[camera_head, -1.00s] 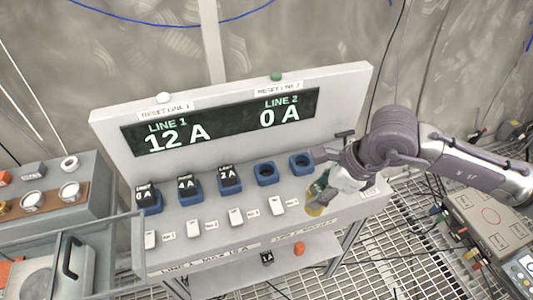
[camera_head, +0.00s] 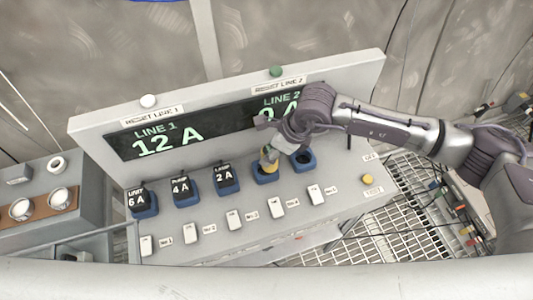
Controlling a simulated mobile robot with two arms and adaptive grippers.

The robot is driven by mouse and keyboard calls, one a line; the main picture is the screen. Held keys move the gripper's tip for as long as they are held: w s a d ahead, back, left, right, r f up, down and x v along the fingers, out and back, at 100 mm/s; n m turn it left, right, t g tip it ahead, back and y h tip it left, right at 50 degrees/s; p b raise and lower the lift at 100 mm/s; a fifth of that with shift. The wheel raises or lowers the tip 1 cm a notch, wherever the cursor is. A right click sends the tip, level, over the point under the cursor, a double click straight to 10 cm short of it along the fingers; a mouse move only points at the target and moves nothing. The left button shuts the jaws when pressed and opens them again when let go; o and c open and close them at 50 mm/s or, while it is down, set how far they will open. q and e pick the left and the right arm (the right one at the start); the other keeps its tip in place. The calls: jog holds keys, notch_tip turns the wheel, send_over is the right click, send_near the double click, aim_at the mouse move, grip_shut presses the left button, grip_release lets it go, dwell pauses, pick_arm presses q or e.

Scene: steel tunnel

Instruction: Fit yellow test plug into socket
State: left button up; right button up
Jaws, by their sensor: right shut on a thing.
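My right gripper (camera_head: 273,146) is shut on the yellow test plug (camera_head: 269,164), at the fourth blue socket (camera_head: 265,177) from the left. The plug is mostly hidden by the gripper; only a yellow and greyish part shows. Its lower end overlaps the socket opening, and I cannot tell whether it is above it or inside it. The fifth socket (camera_head: 302,160), just to the right, is empty. The first three sockets hold black plugs marked 6 A (camera_head: 136,199), 4 A (camera_head: 181,186) and 2 A (camera_head: 225,175). My left gripper is not in view.
The upright display (camera_head: 160,137) reads 12 A for line 1; my arm partly covers the line 2 reading. White switches (camera_head: 233,220) line the front of the panel. A yellow button (camera_head: 367,180) is at the right.

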jog(key=shift+w+a+f, duration=0.15)
jog(key=shift+a+f, duration=0.2)
jog(key=shift+a, duration=0.2)
notch_tip(320, 180, down, 3)
jog(key=shift+f+p, duration=0.1)
jog(key=shift+p, duration=0.9)
jog(key=shift+f, duration=0.35)
jog(key=shift+f, duration=0.2)
jog(key=o, duration=1.2)
jog(key=shift+r, duration=0.1)
